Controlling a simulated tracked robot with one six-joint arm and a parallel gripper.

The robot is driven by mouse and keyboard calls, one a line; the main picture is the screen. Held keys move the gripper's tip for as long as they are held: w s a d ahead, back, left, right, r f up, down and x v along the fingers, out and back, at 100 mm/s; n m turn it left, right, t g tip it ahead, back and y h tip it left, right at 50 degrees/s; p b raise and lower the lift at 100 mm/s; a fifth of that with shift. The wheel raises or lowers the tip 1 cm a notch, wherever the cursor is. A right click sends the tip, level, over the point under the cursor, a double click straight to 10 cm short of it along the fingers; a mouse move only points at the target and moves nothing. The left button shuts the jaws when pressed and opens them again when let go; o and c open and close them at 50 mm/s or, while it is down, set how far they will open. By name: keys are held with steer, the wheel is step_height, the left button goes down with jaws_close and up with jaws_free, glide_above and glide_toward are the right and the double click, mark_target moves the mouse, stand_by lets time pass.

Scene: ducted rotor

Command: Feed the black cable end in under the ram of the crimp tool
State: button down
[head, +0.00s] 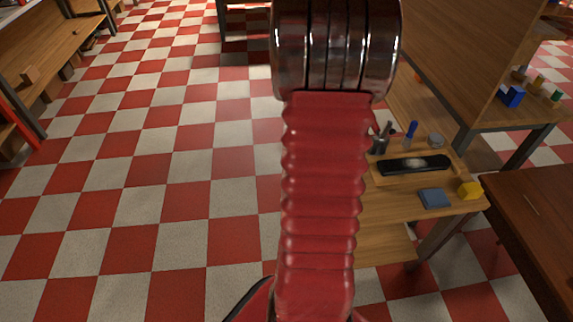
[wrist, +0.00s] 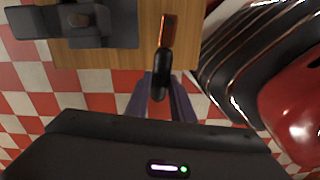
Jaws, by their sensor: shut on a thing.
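In the wrist view my gripper (wrist: 161,86) is shut on the black cable end (wrist: 161,72). Its black sleeve sits between the two fingers, and a copper-coloured tip (wrist: 168,30) points toward the top of the picture, over a wooden surface. A dark grey tool, which looks like the crimp tool (wrist: 104,34), stands at the upper left of the wrist view. The copper tip is to its right and apart from it in the picture. I cannot make out the gap under its ram. In the head view my arm hides the gripper, the cable and the tool.
In the wrist view, part of my own arm fills the right side. Checkered floor at left is open.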

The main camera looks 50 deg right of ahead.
steer(key=w+a+r+m, duration=0.2)
steer(key=w+a, duration=0.4)
steer(key=w, duration=0.6)
steer(key=w+a+r+m, duration=0.1)
steer(key=w+a, duration=0.5)
steer(key=a, duration=0.3)
steer(key=w+a+r+m, duration=0.2)
steer(key=w+a, duration=0.4)
steer(key=a, duration=0.4)
steer(key=w+a+r+m, duration=0.1)
steer(key=w+a, duration=0.4)
steer(key=a, duration=0.5)
steer(key=shift+w+r+m, duration=0.35)
steer(key=shift+w+m, duration=0.05)
steer(key=shift+m, duration=0.3)
steer(key=shift+a, duration=0.1)
